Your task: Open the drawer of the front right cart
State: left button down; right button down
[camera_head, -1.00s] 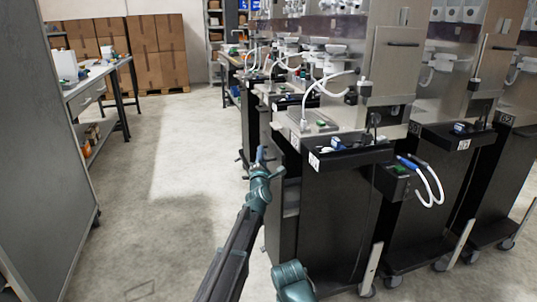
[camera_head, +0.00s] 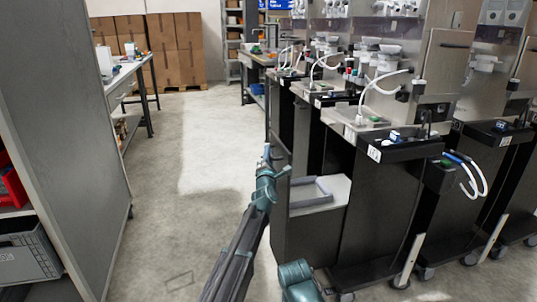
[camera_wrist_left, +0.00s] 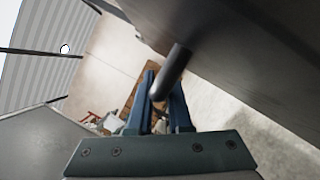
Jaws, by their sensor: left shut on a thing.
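The front right cart (camera_head: 378,215) is a tall dark cabinet with a dispenser on top. Its drawer (camera_head: 300,239) stands well out to the left, with a dark front and side. A light grey interior with a raised-rim tray (camera_head: 309,192) shows from above. My left gripper (camera_head: 267,153) is at the drawer's front, at the end of my arm. In the left wrist view its two blue fingers (camera_wrist_left: 160,95) are shut on the dark bar handle (camera_wrist_left: 172,72). The drawer's dark front panel (camera_wrist_left: 235,50) fills the upper right there. My right gripper is not in view.
More dispenser carts stand behind and to the right, close together. White hoses (camera_head: 470,178) hang from a box on the cart. A grey panel (camera_head: 65,130) stands at the left, with a workbench (camera_head: 125,82) beyond. The pale floor (camera_head: 190,190) between is clear.

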pick_arm(q)
jog(key=c, duration=0.8)
grip_release()
jog(key=shift+c, duration=0.2)
jog(key=b+v, duration=0.3)
jog(key=v, duration=1.1)
jog(key=shift+f, duration=0.1)
